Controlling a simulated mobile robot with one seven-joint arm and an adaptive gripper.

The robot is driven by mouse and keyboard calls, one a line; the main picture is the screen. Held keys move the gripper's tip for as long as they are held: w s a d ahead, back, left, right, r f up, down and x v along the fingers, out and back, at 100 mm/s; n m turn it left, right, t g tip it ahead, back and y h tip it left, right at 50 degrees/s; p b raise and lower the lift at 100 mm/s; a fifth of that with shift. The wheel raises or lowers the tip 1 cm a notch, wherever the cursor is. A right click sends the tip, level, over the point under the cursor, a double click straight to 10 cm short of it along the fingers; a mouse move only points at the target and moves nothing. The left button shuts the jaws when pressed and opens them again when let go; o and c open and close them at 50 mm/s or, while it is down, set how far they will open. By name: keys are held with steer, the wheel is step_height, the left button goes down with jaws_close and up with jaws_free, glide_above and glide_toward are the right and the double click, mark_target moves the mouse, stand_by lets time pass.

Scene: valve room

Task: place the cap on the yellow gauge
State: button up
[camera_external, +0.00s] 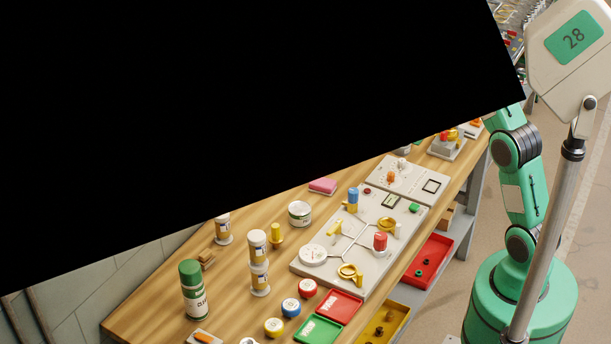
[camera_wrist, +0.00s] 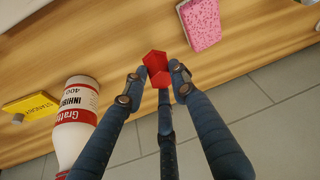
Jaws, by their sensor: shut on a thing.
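In the wrist view my gripper (camera_wrist: 157,78) is shut on a small red faceted piece (camera_wrist: 155,63), held between the fingertips; I cannot tell for sure that it is the cap. In the external view my gripper does not show; it may be behind the large black area. A pale panel on the bench carries a white-faced round gauge (camera_external: 313,254) and, at its front, a yellow ring-shaped fitting (camera_external: 350,273). Other yellow fittings (camera_external: 387,226) sit on the panel. I cannot tell which is the yellow gauge.
A pink sponge (camera_wrist: 203,22), a white bottle (camera_wrist: 76,120) and a yellow box (camera_wrist: 30,106) lie near my gripper. Cans, a green-topped bottle (camera_external: 193,290), round red, blue and yellow pieces and red (camera_external: 339,306) and green trays crowd the bench.

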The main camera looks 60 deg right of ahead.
steer(key=s+a+r+n+y+p, duration=0.1)
steer(key=s+a+n, duration=0.15)
steer(key=a, duration=0.95)
steer(key=s+a+r+n+g+p, duration=0.1)
steer(key=s+a+r, duration=0.15)
steer(key=a, duration=1.05)
steer(key=s+a+n+y+p, duration=0.1)
steer(key=s+a+n, duration=0.15)
steer(key=a, duration=0.95)
steer(key=s+a+r+n+g+p, duration=0.1)
steer(key=s+a+n+g+p, duration=0.1)
steer(key=s+a, duration=2.3)
steer(key=s+n+p, duration=0.1)
steer(key=n, duration=0.1)
steer(key=shift+n, duration=0.4)
steer(key=shift+r, duration=0.1)
steer(key=p, duration=0.1)
glide_above(276, 322)
steer(key=shift+a+f, duration=0.1)
steer(key=shift+f, duration=0.65)
steer(key=shift+f, duration=1.7)
steer(key=shift+f, duration=0.2)
